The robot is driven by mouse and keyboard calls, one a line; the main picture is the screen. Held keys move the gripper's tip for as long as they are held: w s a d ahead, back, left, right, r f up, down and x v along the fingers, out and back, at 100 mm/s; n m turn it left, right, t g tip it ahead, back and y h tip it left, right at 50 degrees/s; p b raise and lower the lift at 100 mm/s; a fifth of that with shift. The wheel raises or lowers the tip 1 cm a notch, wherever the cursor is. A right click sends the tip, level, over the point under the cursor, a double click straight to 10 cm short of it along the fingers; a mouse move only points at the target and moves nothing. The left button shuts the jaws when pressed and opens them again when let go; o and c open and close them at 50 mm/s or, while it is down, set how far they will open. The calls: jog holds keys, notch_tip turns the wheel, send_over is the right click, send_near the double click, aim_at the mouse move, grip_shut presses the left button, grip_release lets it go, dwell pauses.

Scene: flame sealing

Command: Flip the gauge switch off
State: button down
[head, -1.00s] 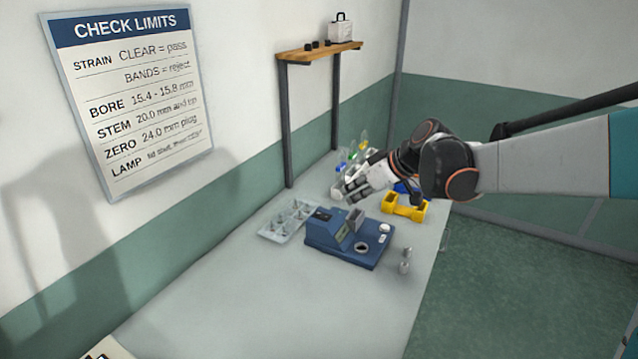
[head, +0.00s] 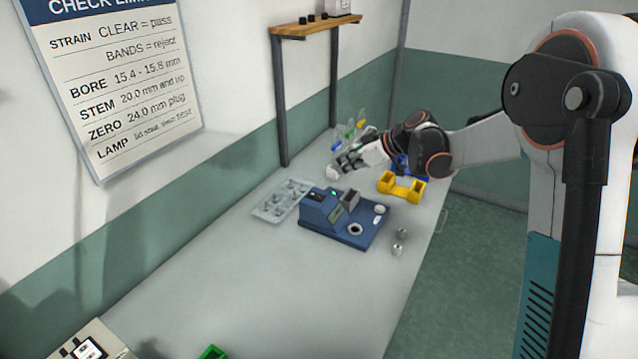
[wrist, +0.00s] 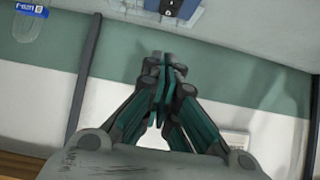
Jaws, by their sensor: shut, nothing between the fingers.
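The gauge is a blue bench unit (head: 337,216) on the grey table, with a sloped housing, a round dark hole and a pale round button on its base. A small dark patch with a green glint (head: 318,195) is on the housing top; I cannot tell whether it is the switch or how it is set. My gripper (head: 333,173) is shut and empty, above the table behind the gauge and apart from it. In the wrist view, my gripper's fingertips (wrist: 165,60) meet, and part of a blue unit (wrist: 185,7) shows at the top edge.
A clear tray (head: 282,200) lies left of the gauge. A yellow holder (head: 402,187) stands behind it to the right, and small metal plugs (head: 398,243) stand at its right. A shelf (head: 315,26) is on the wall. The front table is mostly clear.

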jog(key=b, duration=0.2)
send_over(311, 192)
jog(key=s+d, duration=0.2)
jog(key=d, duration=0.1)
jog(key=f, duration=0.5)
jog(key=shift+w+a+f, duration=0.1)
jog(key=shift+a+f, duration=0.1)
jog(key=shift+f, duration=0.2)
jog(key=f, duration=0.1)
jog(key=f+b, duration=0.1)
jog(key=f, duration=0.1)
jog(key=shift+w+a+f, duration=0.15)
jog(key=shift+w+a, duration=0.15)
jog(key=shift+a, duration=0.05)
jog(key=shift+a+f+b, duration=0.1)
jog(key=shift+f+b, duration=0.25)
jog(key=shift+f, duration=0.15)
jog(key=shift+w+a+f, duration=0.1)
jog(key=shift+a+f, duration=0.05)
jog(key=shift+f, duration=0.2)
jog(key=shift+s+d+f+b, duration=0.1)
jog(key=shift+s+d+b, duration=0.2)
jog(key=shift+s+d, duration=0.35)
jog(key=shift+w, duration=0.1)
